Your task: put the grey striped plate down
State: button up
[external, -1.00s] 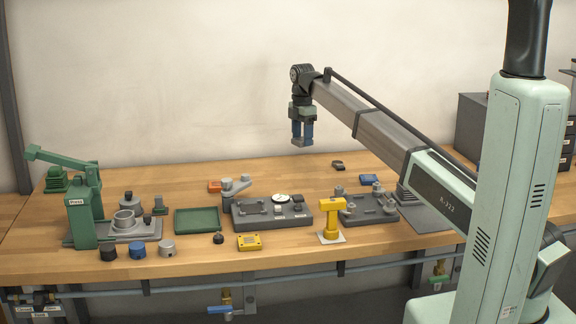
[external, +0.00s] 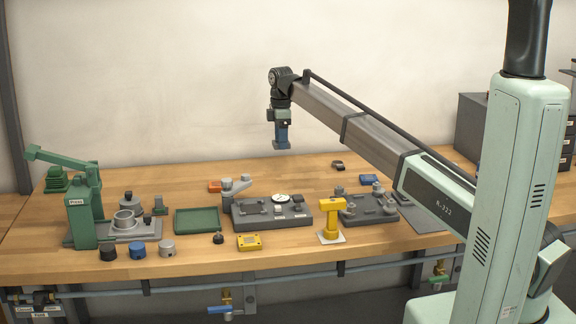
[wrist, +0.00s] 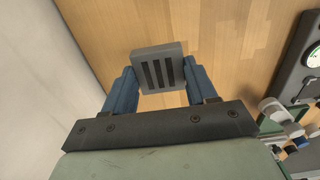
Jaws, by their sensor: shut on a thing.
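The grey striped plate (wrist: 158,68) is a small grey block with dark stripes, seen in the wrist view between the two blue fingers. My gripper (wrist: 157,82) is shut on it. In the external view my gripper (external: 282,146) hangs pointing down, well above the back of the bench, with the plate a small grey patch at its fingertips. Nothing touches the plate from below.
The wooden bench (external: 285,172) is bare beneath and behind my gripper. A green press (external: 82,215) stands at left.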

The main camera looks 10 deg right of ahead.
aim_at(281, 172)
jog(key=shift+f, duration=4.25)
jog(key=shift+f, duration=0.1)
jog(key=o, duration=1.1)
notch_tip(281, 172, up, 12)
jog(key=shift+r, duration=0.15)
